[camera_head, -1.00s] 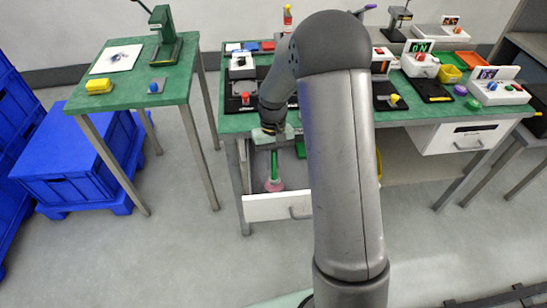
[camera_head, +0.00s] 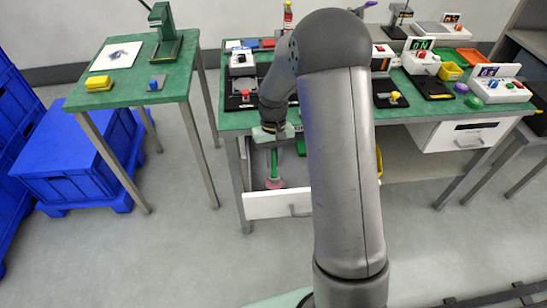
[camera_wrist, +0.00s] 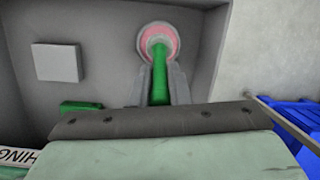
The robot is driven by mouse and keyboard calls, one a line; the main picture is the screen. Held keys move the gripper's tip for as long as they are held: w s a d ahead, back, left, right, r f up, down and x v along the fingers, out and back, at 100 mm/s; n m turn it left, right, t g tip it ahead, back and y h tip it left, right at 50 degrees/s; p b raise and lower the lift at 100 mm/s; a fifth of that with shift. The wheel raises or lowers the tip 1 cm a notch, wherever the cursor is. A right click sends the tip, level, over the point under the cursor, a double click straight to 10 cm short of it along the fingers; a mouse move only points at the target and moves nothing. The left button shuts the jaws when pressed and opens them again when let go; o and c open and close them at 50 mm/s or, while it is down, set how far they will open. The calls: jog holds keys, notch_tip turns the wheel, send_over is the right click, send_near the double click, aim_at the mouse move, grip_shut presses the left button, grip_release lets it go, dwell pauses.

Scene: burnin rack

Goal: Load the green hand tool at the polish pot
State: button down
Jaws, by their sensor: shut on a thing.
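The green hand tool (camera_head: 274,161) is a slim green rod, upright or nearly so, under my gripper (camera_head: 273,146) over the open drawer. In the wrist view the rod (camera_wrist: 160,84) lies between the two grey fingers of my gripper (camera_wrist: 160,88), which are shut on it. A round pink piece with a pale middle (camera_wrist: 158,41) is at the rod's far end, and it also shows low in the drawer in the head view (camera_head: 274,183). I cannot tell whether it is the tool's head or the polish pot. The rod's upper end is hidden by my gripper.
The open drawer (camera_head: 277,205) has walls close around the tool. A green piece (camera_wrist: 82,107) and a light square block (camera_wrist: 58,63) lie in it. The bench (camera_head: 235,121) above holds several devices. A green side table (camera_head: 125,84) and blue crates (camera_head: 75,165) stand left.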

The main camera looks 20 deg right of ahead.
aim_at(274, 151)
jog(key=shift+f, duration=0.5)
dwell(1.1)
jog(key=shift+r, duration=0.1)
jog(key=shift+s+p+v, duration=0.25)
jog(key=shift+p+v, duration=0.5)
jog(key=shift+v, duration=0.35)
jog(key=shift+s+p+v, duration=0.25)
jog(key=shift+p+v, duration=0.45)
jog(key=shift+v, duration=0.45)
jog(key=shift+s+p+v, duration=0.25)
jog(key=shift+p+v, duration=0.5)
jog(key=shift+v, duration=0.35)
jog(key=shift+a+r, duration=0.15)
